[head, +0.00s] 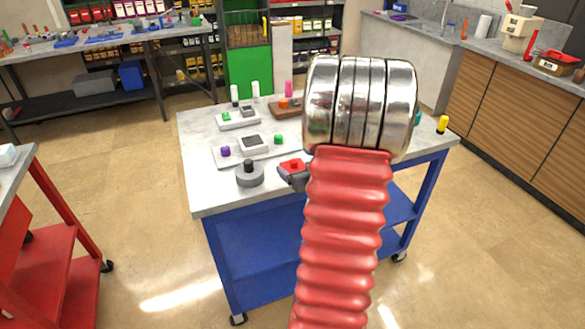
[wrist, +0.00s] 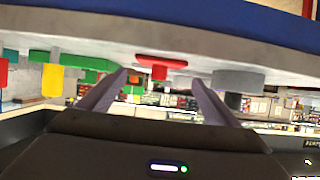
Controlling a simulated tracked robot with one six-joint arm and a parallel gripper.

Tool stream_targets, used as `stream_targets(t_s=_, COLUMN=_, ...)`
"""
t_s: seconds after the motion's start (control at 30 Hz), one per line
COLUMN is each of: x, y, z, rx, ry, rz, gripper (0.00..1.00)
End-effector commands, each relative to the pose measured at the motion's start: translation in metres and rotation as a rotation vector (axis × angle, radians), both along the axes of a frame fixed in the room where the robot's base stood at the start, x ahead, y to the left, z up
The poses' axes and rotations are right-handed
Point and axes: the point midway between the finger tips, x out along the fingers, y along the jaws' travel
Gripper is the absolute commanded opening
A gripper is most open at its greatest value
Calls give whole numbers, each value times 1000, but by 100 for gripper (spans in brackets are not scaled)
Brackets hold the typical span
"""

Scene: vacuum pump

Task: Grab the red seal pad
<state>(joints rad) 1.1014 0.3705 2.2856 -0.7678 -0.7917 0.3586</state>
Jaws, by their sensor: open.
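The red seal pad (head: 292,165) lies on the grey tabletop near its front edge, with a small knob on top. The wrist view shows the table upside down, and there the pad (wrist: 160,63) appears ahead of my fingers, with its knob lined up with the gap between them. My gripper (wrist: 160,78) is open and empty, its two fingers apart on either side of the pad. Whether the fingertips reach as far as the knob is hard to tell. In the head view my arm hides most of the gripper.
A grey disc with a dark knob (head: 250,175) stands just left of the pad; it also shows in the wrist view (wrist: 238,80). A panel with a purple knob (head: 225,151) and a green knob (head: 278,139) lies behind. A yellow piece (head: 442,124) stands at the right.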

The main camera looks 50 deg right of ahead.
Motion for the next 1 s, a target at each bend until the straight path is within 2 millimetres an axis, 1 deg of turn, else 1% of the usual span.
stream_targets(t_s=0.17, x=8, y=-4, z=-3, rx=0, ry=0, rz=2, gripper=84)
stream_targets(t_s=0.4, x=31, y=-19, z=-14, rx=0, ry=1, rz=2, gripper=84)
stream_targets(t_s=0.5, x=38, y=-23, z=-17, rx=0, ry=1, rz=2, gripper=84)
stream_targets(t_s=0.63, x=42, y=-25, z=-19, rx=0, ry=0, rz=0, gripper=84)
stream_targets(t_s=1.0, x=42, y=-25, z=-18, rx=0, ry=0, rz=1, gripper=84)
